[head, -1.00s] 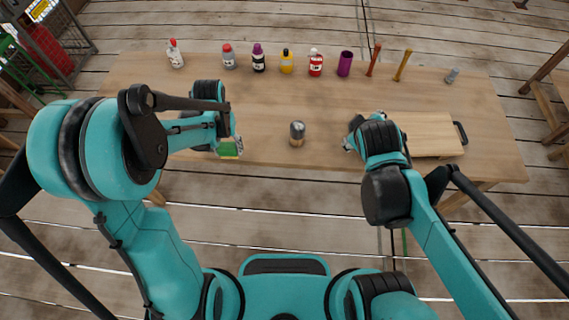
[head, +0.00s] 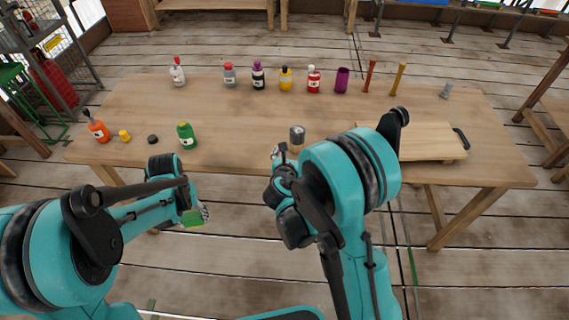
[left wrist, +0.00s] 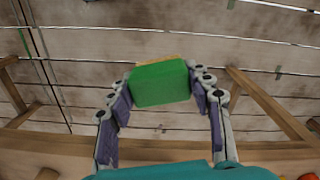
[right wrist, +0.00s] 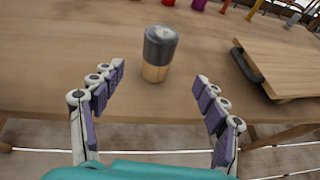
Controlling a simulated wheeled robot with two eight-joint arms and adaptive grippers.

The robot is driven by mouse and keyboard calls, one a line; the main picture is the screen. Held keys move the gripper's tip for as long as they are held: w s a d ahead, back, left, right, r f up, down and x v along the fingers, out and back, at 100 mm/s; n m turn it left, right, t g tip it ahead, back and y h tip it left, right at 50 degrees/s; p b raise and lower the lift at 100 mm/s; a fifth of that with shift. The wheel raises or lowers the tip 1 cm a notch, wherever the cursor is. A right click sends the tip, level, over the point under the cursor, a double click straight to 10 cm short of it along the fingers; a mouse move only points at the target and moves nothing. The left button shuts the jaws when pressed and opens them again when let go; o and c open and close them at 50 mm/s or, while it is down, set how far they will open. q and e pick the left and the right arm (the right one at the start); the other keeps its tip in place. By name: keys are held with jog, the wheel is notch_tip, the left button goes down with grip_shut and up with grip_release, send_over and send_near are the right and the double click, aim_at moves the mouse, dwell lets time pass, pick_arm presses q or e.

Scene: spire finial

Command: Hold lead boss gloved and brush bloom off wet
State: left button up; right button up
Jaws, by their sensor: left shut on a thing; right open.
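The lead boss (head: 297,135) is a dark grey cylinder on a pale wooden base, upright near the table's front edge. It also shows in the right wrist view (right wrist: 160,46). My right gripper (head: 278,152) is open and empty, just in front and left of the boss in the head view. In its wrist view the boss stands ahead, between the spread fingers and beyond their tips. My left gripper (head: 203,212) is shut on a green block (left wrist: 160,83) with a thin yellowish far edge, like a sponge. It is held in front of the table, over the floor. No separate brush shows.
A row of bottles, a purple cup (head: 342,80) and upright sticks stands along the back of the table (head: 225,115). A green bottle (head: 187,136) and an orange bottle (head: 98,128) stand at left. A wooden board (head: 425,142) lies at right.

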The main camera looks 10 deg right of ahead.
aim_at(296, 142)
pick_arm(q)
jog(key=shift+s+f, duration=0.1)
jog(key=shift+f, duration=0.05)
notch_tip(296, 142, down, 3)
jog(key=b, duration=0.2)
jog(key=shift+r+b, duration=0.2)
jog(key=shift+b, duration=0.2)
pick_arm(e)
jog(key=x, duration=1.2)
jog(key=shift+a+f, duration=0.15)
jog(key=shift+f, duration=0.05)
jog(key=c, duration=1.4)
jog(key=shift+o, duration=0.2)
